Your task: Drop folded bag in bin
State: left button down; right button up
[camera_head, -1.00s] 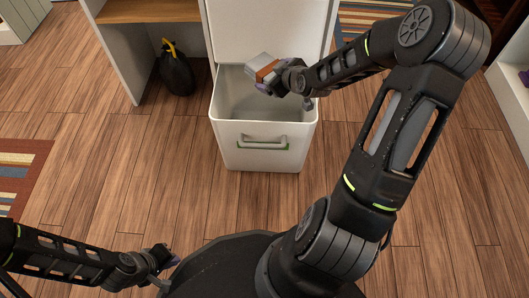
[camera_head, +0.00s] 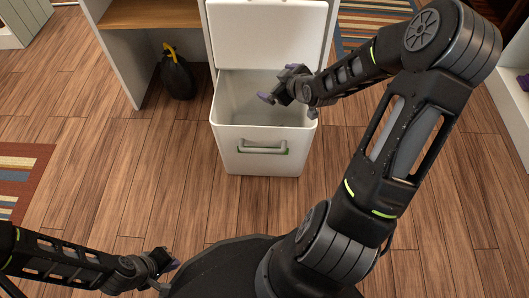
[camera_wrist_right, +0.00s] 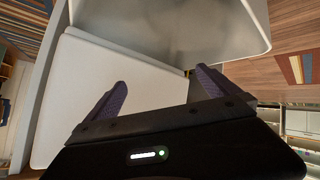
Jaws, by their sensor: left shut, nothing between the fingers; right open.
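The white bin (camera_head: 244,162) is pulled out like a drawer and open at the top, with a white panel (camera_head: 268,35) behind it. My right gripper (camera_head: 286,98) is open and empty over the bin opening. In the right wrist view its two purple fingers (camera_wrist_right: 162,80) stand apart with nothing between them. The bin's pale rim and inside (camera_wrist_right: 215,30) show beyond them there. The folded bag is not visible in either view now; part of the bin's inside is hidden by my right gripper and the front wall. My left gripper (camera_head: 171,263) is shut and empty at the lower left.
A black bag with a yellow handle (camera_head: 178,75) stands on the floor left of the bin, beneath a wooden shelf (camera_head: 150,11). A striped rug (camera_head: 22,175) lies at the left. The wooden floor in front of the bin is clear.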

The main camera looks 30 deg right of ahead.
jog(key=p+v, duration=0.1)
jog(key=v, duration=0.4)
jog(key=shift+p, duration=0.4)
dwell(0.3)
